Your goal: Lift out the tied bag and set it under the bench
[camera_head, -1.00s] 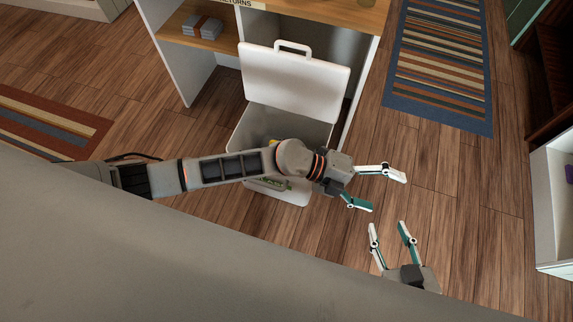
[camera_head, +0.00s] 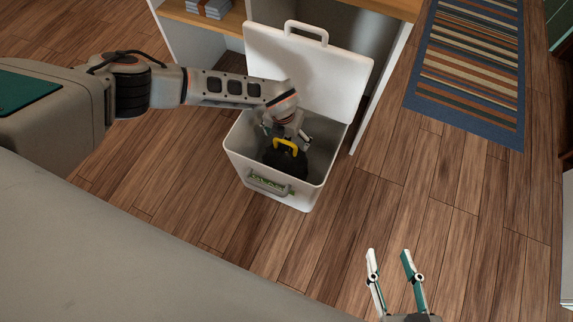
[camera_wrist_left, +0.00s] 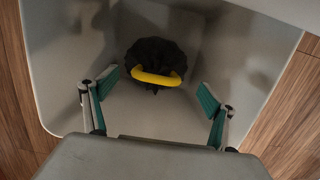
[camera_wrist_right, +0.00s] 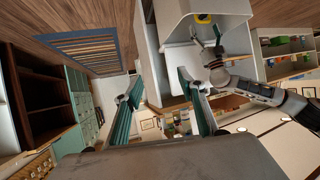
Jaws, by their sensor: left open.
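A black tied bag (camera_head: 284,163) with a yellow handle (camera_head: 286,146) sits inside a white bin (camera_head: 237,150) whose lid (camera_head: 309,72) stands open. In the left wrist view the bag (camera_wrist_left: 153,53) lies on the bin floor, its yellow handle (camera_wrist_left: 156,78) facing the camera. My left gripper (camera_head: 290,141) reaches down into the bin from above; the left wrist view shows its fingers (camera_wrist_left: 156,95) spread wide on both sides of the handle, nothing between them touching. My right gripper (camera_head: 391,254) is open and empty over the floor, right of the bin.
A cabinet with a wooden top (camera_head: 385,7) stands directly behind the bin, its white side panel (camera_head: 381,88) close to the lid. A striped rug (camera_head: 470,67) lies at the right. The wooden floor right of the bin is clear.

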